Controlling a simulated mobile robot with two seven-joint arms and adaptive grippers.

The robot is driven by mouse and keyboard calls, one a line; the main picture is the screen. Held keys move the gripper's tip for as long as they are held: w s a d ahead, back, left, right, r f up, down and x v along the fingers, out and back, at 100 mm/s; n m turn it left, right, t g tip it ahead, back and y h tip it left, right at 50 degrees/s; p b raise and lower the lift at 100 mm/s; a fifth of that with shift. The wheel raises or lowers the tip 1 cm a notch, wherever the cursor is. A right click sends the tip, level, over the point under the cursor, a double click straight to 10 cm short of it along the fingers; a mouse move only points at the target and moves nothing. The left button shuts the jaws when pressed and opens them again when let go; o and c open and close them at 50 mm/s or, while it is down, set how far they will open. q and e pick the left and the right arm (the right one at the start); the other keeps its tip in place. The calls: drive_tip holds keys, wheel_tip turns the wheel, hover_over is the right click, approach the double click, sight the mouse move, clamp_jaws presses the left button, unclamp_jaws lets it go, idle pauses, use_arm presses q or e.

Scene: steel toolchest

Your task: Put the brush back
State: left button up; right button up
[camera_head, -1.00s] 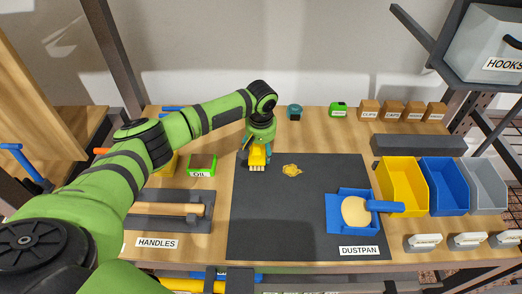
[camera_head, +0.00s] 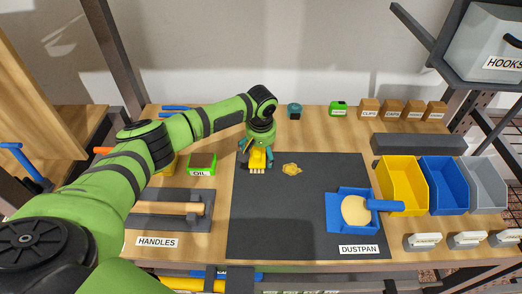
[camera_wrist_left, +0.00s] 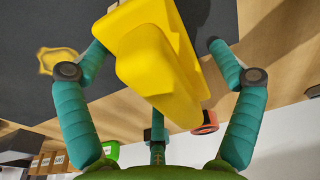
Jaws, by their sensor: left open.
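The yellow brush (camera_head: 258,159) is at the back left of the dark mat (camera_head: 290,215), its pale bristle edge toward the front. My left gripper (camera_head: 257,157) is open right over it, with teal fingers on either side. In the left wrist view the brush (camera_wrist_left: 155,55) fills the space between the spread fingers (camera_wrist_left: 145,65); a gap shows on the right side, and contact on the left is unclear. The brush's underside is hidden. My right gripper is not in view.
A blue dustpan (camera_head: 335,219) with a tan heap lies at the mat's front right. A small tan patch (camera_head: 292,169) lies right of the brush. Yellow, blue and grey bins stand right. The mat's middle is clear.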

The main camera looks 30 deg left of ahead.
use_arm(q)
drive_tip(key=r, duration=0.4)
drive_tip(key=s+r, duration=0.1)
drive_tip(key=r, duration=0.7)
drive_tip(key=shift+s+d, duration=0.25)
drive_tip(key=shift+d, duration=0.15)
